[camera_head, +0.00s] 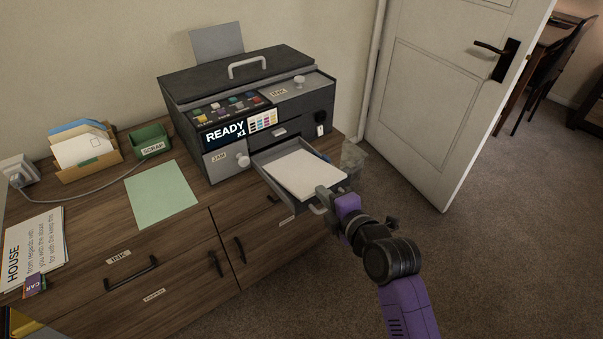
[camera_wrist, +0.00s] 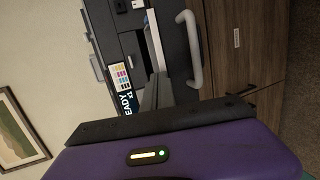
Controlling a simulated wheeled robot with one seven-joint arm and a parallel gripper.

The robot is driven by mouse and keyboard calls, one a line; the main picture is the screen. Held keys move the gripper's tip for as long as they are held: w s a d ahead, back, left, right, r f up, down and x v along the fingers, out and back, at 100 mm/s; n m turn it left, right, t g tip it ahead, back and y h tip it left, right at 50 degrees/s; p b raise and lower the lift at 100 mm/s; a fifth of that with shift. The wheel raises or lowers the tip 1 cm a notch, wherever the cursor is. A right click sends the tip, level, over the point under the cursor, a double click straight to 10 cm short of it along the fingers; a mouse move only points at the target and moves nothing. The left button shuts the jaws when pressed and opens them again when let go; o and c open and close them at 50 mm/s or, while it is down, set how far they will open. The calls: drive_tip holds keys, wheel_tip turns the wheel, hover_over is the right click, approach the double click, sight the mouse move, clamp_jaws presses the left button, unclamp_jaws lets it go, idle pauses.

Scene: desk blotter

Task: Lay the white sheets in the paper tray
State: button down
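The white sheets (camera_head: 303,172) lie as a stack inside the pulled-out grey paper tray (camera_head: 262,161) at the front of the printer. The tray's front has a pale loop handle (camera_head: 318,210), which shows large in the wrist view (camera_wrist: 191,48). My gripper (camera_head: 328,199) is at the tray's front right corner, close to the handle and the near end of the stack. Whether it touches either is unclear. Its fingertips are not clear enough to show whether they are open or shut. In the wrist view, my purple gripper body fills the bottom.
The dark printer (camera_head: 246,90) shows "READY x1". A clear container (camera_head: 352,158) stands right of the tray. A pale green sheet (camera_head: 160,195), a green scrap box (camera_head: 151,141) and an envelope holder (camera_head: 88,152) are on the cabinet top. Open floor lies to the right.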

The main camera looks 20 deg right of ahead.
drive_tip(key=shift+w+a, duration=0.2)
drive_tip(key=shift+w, duration=0.4)
drive_tip(key=shift+w+a, duration=0.1)
drive_tip(key=shift+w, duration=0.1)
drive_tip(key=shift+s+d+r+p, duration=0.3)
drive_tip(key=shift+s+r, duration=0.2)
drive_tip(key=shift+s, duration=0.3)
drive_tip(key=shift+s+d+r+p, duration=0.25)
drive_tip(key=shift+s+r+p, duration=0.25)
drive_tip(key=shift+s, duration=0.3)
drive_tip(key=shift+s+d+r+p, duration=0.3)
drive_tip(key=shift+s+r, duration=0.2)
drive_tip(key=shift+s, duration=0.3)
